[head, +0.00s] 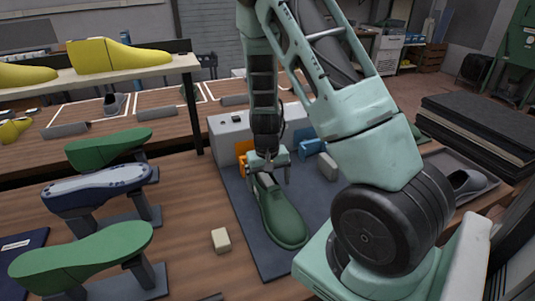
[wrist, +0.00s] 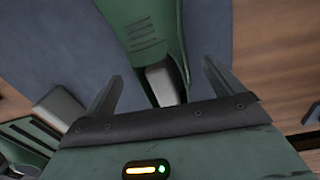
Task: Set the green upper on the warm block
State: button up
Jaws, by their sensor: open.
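The green upper (head: 284,218) is over the blue-grey mat, its toe toward the front right and its heel end under my gripper (head: 268,165). In the wrist view the green upper (wrist: 148,30) runs up from between my gripper's fingers (wrist: 160,88). The fingers are apart, one on each side of its heel end; I cannot tell whether they touch it. A pale grey piece (wrist: 160,82) shows in the upper's opening. I cannot tell whether this is the warm block, nor what the upper rests on.
A grey machine (head: 228,135) with orange and blue parts stands behind the upper. A beige block (head: 221,240) lies left of the mat (head: 265,252). Green and blue shoe forms on stands fill the left. A grey shoe (head: 467,183) sits in a tray at right.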

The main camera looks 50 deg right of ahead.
notch_tip(320, 180, up, 12)
jog(key=shift+a, duration=0.25)
jog(key=shift+w, duration=0.1)
dwell(0.4)
jog(key=s+a+r+n+y, duration=0.1)
jog(key=a+n, duration=0.1)
jog(key=a, duration=0.6)
jog(key=s+a+r+n, duration=0.2)
jog(key=a+n, duration=0.1)
jog(key=a, duration=0.4)
jog(key=s+a+r+n+y, duration=0.1)
jog(key=a+n, duration=0.1)
jog(key=a, duration=0.6)
jog(key=s+a+r+n+h, duration=0.1)
jog(key=s+a+r+n, duration=0.1)
jog(key=s+a+n, duration=0.5)
jog(key=s+a, duration=0.3)
jog(key=s, duration=0.4)
jog(key=shift+r+b, duration=0.3)
jog(key=shift+r, duration=0.05)
